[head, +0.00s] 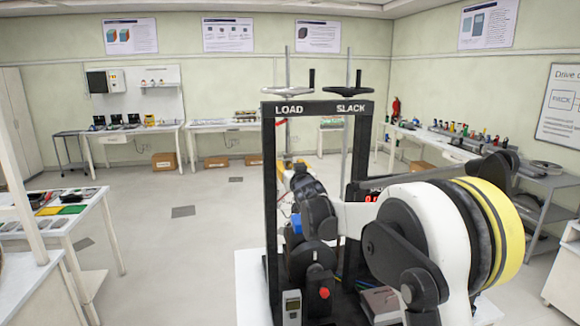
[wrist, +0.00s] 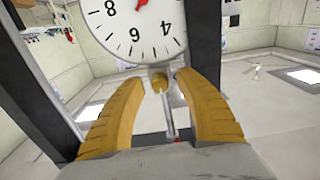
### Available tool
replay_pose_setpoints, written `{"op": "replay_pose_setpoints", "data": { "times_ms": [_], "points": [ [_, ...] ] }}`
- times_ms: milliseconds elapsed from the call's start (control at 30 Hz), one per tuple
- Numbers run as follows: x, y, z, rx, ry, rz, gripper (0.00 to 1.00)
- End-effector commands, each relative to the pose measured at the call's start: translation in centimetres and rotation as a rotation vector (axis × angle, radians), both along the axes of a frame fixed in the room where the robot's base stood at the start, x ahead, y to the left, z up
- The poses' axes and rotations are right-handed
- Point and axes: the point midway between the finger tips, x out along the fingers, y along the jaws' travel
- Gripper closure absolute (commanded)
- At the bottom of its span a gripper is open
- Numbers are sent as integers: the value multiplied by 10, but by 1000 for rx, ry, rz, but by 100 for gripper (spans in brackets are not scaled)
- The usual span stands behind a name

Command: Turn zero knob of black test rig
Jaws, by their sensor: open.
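The black test rig (head: 269,165) stands ahead in the head view, a tall frame marked LOAD and SLACK. In the wrist view its white dial (wrist: 135,28), with black numbers and a red pointer, fills the top. A small brass-coloured knob (wrist: 159,82), apparently the zero knob, sits just below the dial's rim, above a thin metal rod. My gripper (wrist: 162,80) is open, its two yellow fingers on either side of the knob, with a gap visible on both sides. In the head view my arm reaches into the frame and hides the dial and knob.
Two rods with handwheels (head: 289,86) rise above the rig. A grey handheld device (head: 291,307) and a red button (head: 324,293) are at its base. A side table (head: 60,222) stands left. Floor between it and the rig is clear.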

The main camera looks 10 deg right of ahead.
Motion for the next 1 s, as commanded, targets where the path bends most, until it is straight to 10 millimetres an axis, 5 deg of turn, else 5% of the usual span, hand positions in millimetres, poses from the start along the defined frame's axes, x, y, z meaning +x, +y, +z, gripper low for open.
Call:
{"op": "replay_pose_setpoints", "data": {
  "times_ms": [300, 467, 1000],
  "points": [
    [4, 0, 0, 0, 0, 0, 58],
    [4, 0, 0, 0, 0, 0, 100],
    [4, 0, 0, -156, 0, 0, 100]
  ]
}}
